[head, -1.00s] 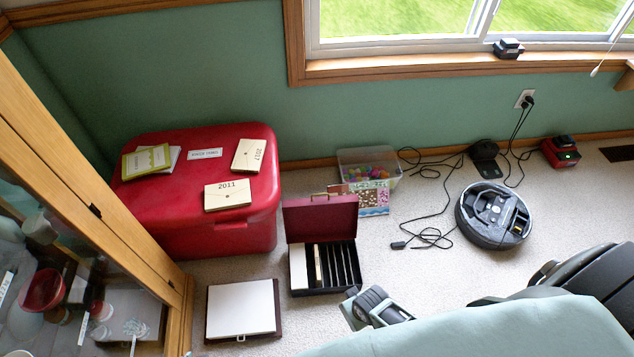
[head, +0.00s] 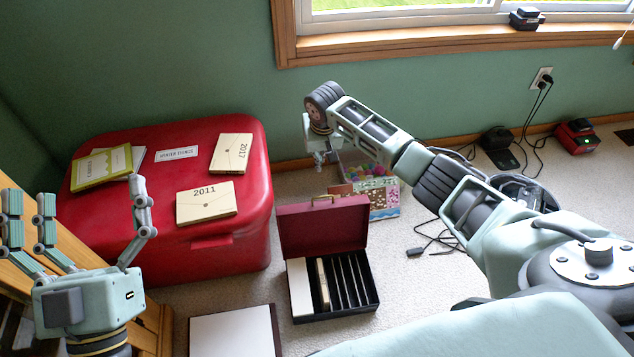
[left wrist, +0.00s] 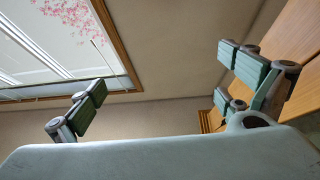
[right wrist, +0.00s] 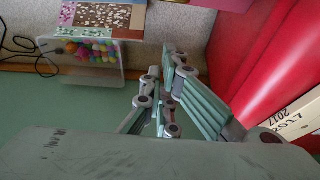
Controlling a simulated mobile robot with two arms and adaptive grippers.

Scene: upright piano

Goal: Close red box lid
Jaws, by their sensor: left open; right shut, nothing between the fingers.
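The small dark red box (head: 338,292) stands on the carpet with its lid (head: 322,230) raised nearly upright at the back. A handle is on the lid's top edge, and dividers and a white panel show inside. My right gripper (head: 321,157) is above and behind the lid, apart from it. Its fingers (right wrist: 170,62) are shut together and empty in the right wrist view. My left gripper (head: 88,197) is raised at the left, in front of the big red chest, fingers spread and empty. The left wrist view shows its open fingers (left wrist: 165,88) facing wall and window.
A big red chest (head: 240,235) with booklets and dated envelopes on top stands left of the box. A white-topped flat case (head: 235,332) lies at front. A clear bin (right wrist: 95,76) of coloured balls is behind the box. Cables and a robot vacuum are at right.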

